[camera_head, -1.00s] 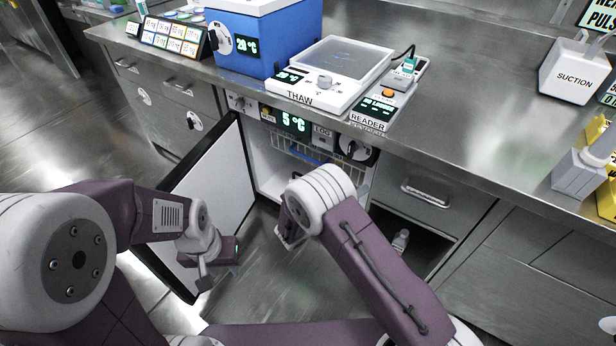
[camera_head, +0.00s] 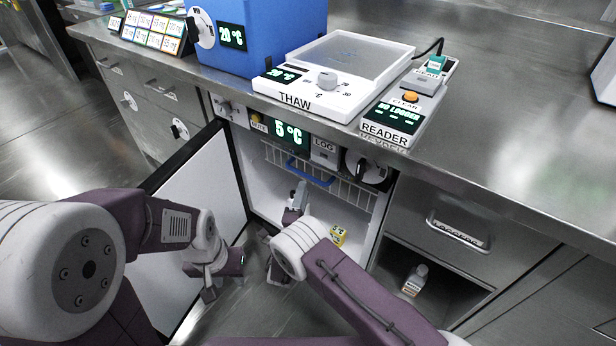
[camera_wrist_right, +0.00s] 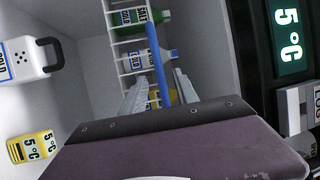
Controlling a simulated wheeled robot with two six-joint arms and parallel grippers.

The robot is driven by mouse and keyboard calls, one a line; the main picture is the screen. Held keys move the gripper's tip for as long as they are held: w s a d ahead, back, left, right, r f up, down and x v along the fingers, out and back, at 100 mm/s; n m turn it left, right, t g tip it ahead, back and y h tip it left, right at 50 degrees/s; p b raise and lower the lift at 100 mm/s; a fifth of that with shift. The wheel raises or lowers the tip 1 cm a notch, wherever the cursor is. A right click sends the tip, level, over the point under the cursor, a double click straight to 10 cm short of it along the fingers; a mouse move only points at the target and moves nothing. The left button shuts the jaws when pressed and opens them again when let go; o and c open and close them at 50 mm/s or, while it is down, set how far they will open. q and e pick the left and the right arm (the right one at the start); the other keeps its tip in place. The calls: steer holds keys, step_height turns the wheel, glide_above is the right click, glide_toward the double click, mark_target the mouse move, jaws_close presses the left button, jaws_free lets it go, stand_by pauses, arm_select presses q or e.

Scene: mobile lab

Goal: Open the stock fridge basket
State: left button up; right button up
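The stock fridge stands open under the bench, its white-lined door (camera_head: 205,190) swung out to the left. The white wire basket (camera_head: 345,190) is at the top of the fridge and has a blue bar handle (camera_head: 312,173). In the right wrist view, the blue handle (camera_wrist_right: 153,55) runs between the two separated fingers of my right gripper (camera_wrist_right: 160,88); I cannot tell whether they touch it. Bottles with green and blue caps (camera_wrist_right: 150,55) show behind the basket wires. My left gripper (camera_head: 210,285) hangs in front of the door, its finger opening unclear.
A yellow 5 °C block (camera_head: 338,235) and a white box with a black handle (camera_wrist_right: 28,58) are low in the fridge. A drawer (camera_head: 440,225) and an open compartment with a bottle (camera_head: 415,279) are to the right. The bench edge overhangs the fridge.

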mark_target(307, 175)
steer(key=b+x, duration=0.1)
steer(key=x, duration=0.2)
steer(key=b+x, duration=0.1)
steer(key=x, duration=0.2)
steer(key=shift+w+f+b, duration=0.15)
steer(key=shift+f+b, duration=0.05)
steer(key=shift+b, duration=0.2)
steer(key=shift+w+d+r, duration=0.1)
steer(key=shift+w+r, duration=0.1)
steer(key=shift+w, duration=0.05)
steer(key=shift+c, duration=0.4)
jaws_close()
